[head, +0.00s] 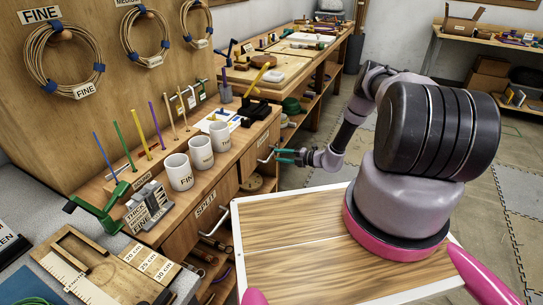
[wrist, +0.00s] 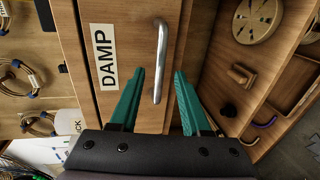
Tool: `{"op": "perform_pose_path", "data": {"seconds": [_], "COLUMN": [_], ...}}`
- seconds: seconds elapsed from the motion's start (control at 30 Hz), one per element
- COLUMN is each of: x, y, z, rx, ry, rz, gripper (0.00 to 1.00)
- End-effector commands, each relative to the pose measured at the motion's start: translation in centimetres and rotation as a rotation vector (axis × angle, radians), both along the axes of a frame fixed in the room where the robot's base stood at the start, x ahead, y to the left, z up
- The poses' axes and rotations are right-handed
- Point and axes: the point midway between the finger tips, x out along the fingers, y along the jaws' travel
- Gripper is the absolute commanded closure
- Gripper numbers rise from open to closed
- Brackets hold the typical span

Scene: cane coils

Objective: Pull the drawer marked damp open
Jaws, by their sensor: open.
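The drawer marked DAMP (wrist: 85,85) shows in the wrist view as a wooden front with a white label. It looks shut. Its silver bar handle (wrist: 160,45) stands right of the label. My gripper (wrist: 160,74) has green fingers, spread apart, one on each side of the handle's lower part. I see no clear contact with the handle. In the head view my gripper (head: 284,157) is at the front of the workbench, close to the handle (head: 266,156). The DAMP label cannot be read in that view.
A drawer marked SPLIT (head: 206,205) with its own handle is nearer on the same bench. White cups (head: 179,171) and coloured sticks stand on the bench top. In the wrist view an open shelf (wrist: 240,75) with wooden pieces lies right of the drawer.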

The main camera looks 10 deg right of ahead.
Motion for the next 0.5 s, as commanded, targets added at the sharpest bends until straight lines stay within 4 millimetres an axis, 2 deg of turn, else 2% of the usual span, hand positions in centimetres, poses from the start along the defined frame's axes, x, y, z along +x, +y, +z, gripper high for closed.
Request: {"op": "perform_pose_path", "data": {"seconds": [0.03, 0.2, 0.5], "x": [0.5, 1.9, 2.7], "y": [0.9, 2.8, 3.8], "z": [-0.3, -0.7, -1.0], "rx": [0.0, -0.001, -0.001], "ry": [0.0, -0.001, 0.001], "rz": [0.003, 0.002, 0.0], "gripper": [0.53, 0.53, 0.53]}}
